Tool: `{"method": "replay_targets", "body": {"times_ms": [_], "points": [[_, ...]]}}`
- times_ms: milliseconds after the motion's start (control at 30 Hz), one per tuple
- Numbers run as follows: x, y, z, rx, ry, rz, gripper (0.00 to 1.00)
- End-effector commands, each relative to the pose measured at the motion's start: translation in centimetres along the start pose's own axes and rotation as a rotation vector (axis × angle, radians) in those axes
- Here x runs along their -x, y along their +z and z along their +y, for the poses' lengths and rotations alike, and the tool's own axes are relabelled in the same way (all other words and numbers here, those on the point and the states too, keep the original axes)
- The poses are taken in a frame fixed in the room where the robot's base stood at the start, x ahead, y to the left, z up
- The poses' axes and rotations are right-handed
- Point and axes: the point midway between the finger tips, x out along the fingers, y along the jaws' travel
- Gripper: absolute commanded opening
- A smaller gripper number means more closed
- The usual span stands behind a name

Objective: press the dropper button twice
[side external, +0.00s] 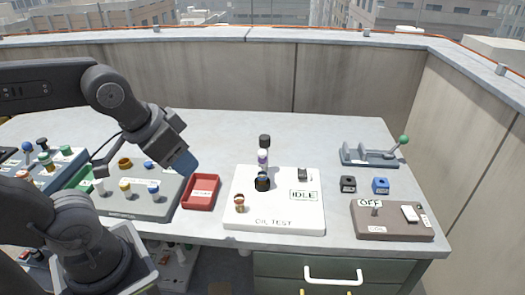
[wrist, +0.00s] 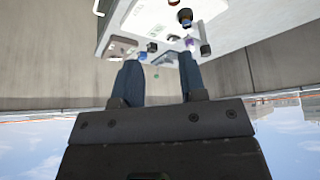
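A white board (side external: 300,212) lettered like "OIL TEST" lies on the bench, with an "IDLE" display (side external: 303,195). On it stand a dark round piece with a blue band (side external: 262,182), a purple-and-white piece (side external: 263,158) with a black cylinder (side external: 264,142) behind it, a small copper-coloured knob (side external: 240,203) and a small dark piece (side external: 302,174). I cannot tell which is the dropper button. My gripper (side external: 184,163) hangs left of the board, above the bench. In the wrist view its two blue fingers (wrist: 159,60) are apart with nothing between them.
A red tray (side external: 201,193) lies between the board and a grey-green panel of coloured knobs (side external: 140,199). Right are a brown box (side external: 392,222) with an "OFF" sign, black (side external: 348,184) and blue (side external: 381,186) blocks, and a green-knobbed lever (side external: 403,140). Drawers sit below the bench.

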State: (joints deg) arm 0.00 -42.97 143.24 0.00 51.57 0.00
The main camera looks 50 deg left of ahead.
Motion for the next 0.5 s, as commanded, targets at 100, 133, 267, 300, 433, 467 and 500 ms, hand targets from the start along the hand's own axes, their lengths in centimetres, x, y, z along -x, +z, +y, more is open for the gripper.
{"method": "replay_targets", "body": {"times_ms": [100,133,267,300,433,467,500], "points": [[0.00,0.00,0.00,0.000,0.000,0.000,0.27],[0.00,0.00,0.00,0.000,0.000,0.000,0.24],[0.00,0.00,0.00,0.000,0.000,0.000,0.11],[0.00,0.00,0.00,0.000,0.000,0.000,0.07],[0.00,0.00,0.00,0.000,0.000,0.000,0.00],[0.00,0.00,0.00,0.000,0.000,0.000,0.00],[0.00,0.00,0.00,0.000,0.000,0.000,0.00]]}}
